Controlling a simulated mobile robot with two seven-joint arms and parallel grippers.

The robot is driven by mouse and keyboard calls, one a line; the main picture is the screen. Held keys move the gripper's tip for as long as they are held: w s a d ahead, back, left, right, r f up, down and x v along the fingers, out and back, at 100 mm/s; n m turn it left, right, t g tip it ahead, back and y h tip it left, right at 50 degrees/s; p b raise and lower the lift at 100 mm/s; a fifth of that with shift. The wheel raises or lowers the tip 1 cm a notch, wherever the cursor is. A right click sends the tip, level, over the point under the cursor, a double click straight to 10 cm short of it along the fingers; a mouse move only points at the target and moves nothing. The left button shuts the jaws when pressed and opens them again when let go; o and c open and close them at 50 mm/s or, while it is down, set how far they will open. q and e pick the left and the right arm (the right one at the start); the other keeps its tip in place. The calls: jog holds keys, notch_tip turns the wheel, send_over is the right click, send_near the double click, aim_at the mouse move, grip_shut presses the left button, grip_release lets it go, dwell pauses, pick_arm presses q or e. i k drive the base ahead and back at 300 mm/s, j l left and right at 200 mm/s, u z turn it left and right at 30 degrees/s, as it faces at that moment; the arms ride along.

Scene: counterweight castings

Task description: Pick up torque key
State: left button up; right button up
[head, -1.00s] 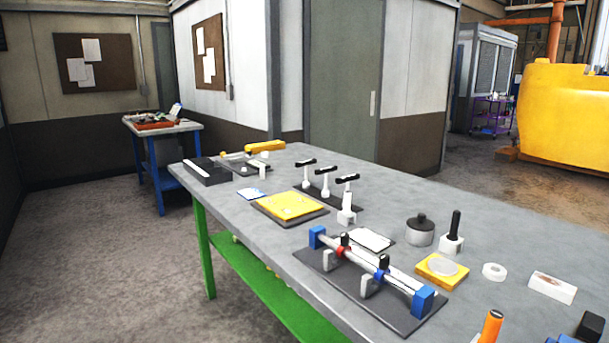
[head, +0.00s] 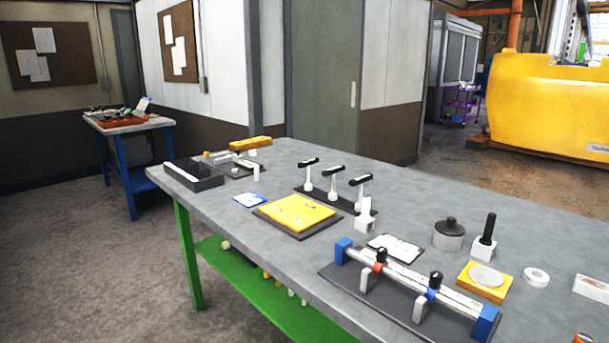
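Several T-shaped tools with black cross handles and pale shafts stand upright in a row on a dark base on the grey bench. They look like torque keys: a left key (head: 308,176), a middle key (head: 333,185) and a right key (head: 360,192). They look alike, and I cannot tell which one the task means. Neither of my grippers is in view.
The grey bench (head: 420,195) carries a yellow plate (head: 285,212), a white block (head: 365,218), a rail fixture (head: 405,273), a grey weight (head: 448,235) and a black-handled tool (head: 487,232). Open floor (head: 90,260) lies left of the bench.

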aim_at(308, 187)
jog(key=i+j, duration=0.15)
jog(key=j, duration=0.2)
jog(key=i+j+z, duration=0.15)
jog(key=j, duration=0.2)
jog(key=i+j, duration=0.2)
jog(key=j, duration=0.2)
jog(key=i+j+z, duration=0.15)
jog(key=j, duration=0.2)
jog(key=i+j, duration=0.15)
jog(key=j, duration=0.25)
jog(key=i+j+z, duration=0.15)
jog(key=j, duration=0.2)
